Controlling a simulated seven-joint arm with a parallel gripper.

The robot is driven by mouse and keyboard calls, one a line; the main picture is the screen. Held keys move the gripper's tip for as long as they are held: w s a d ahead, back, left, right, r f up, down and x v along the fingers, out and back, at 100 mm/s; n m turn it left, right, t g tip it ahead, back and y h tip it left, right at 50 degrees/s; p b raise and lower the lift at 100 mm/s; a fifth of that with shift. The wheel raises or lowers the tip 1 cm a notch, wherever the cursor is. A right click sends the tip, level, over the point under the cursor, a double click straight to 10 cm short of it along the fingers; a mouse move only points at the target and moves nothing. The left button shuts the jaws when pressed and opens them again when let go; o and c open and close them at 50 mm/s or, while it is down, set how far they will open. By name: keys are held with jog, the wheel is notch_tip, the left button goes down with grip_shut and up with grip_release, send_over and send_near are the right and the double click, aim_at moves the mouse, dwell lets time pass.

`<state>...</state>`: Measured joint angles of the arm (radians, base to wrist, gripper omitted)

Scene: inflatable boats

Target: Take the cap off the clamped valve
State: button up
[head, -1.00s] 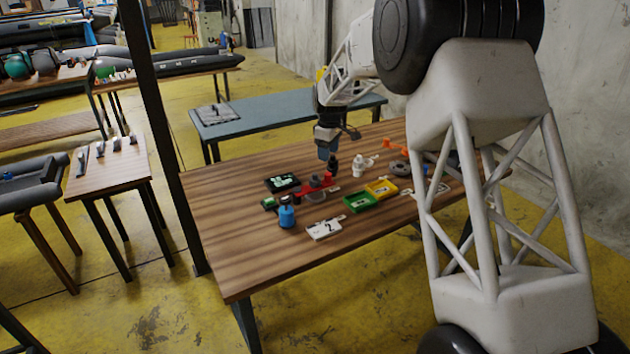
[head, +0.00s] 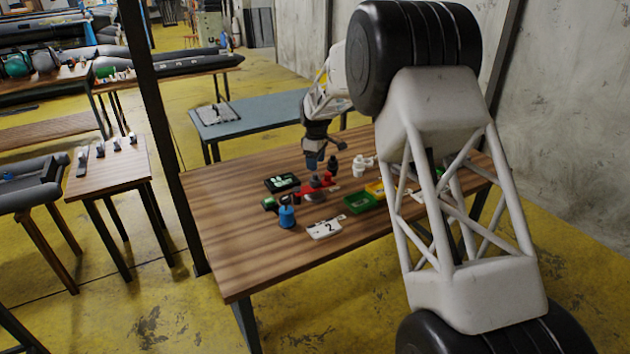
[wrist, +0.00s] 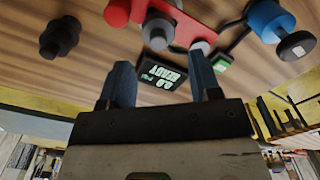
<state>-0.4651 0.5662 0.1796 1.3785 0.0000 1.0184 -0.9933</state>
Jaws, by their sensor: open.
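A red clamp fixture (head: 318,186) stands on the wooden table; in the wrist view it (wrist: 187,22) carries grey round parts, one of them (wrist: 157,30) a stubby grey cylinder. I cannot tell for certain which part is the valve's cap. My gripper (head: 311,167) is above the far side of the fixture, pointing down. In the wrist view its two blue-grey fingers (wrist: 160,62) are apart with nothing held between them, and the fixture lies beyond the fingertips. A dark knobbed part (wrist: 60,37) stands apart to the left there.
A black display (wrist: 162,73) reads "0.0 READY". A blue canister (head: 287,217) stands near the fixture. A green tray (head: 358,203), a yellow tray (head: 374,189), a white card marked 2 (head: 324,230) and white fittings (head: 363,166) are close by. The table's left front is clear.

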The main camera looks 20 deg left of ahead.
aim_at(316, 174)
jog(key=shift+f, duration=0.55)
jog(key=shift+w+f, duration=0.15)
jog(key=shift+f, duration=2.45)
jog(key=c, duration=0.7)
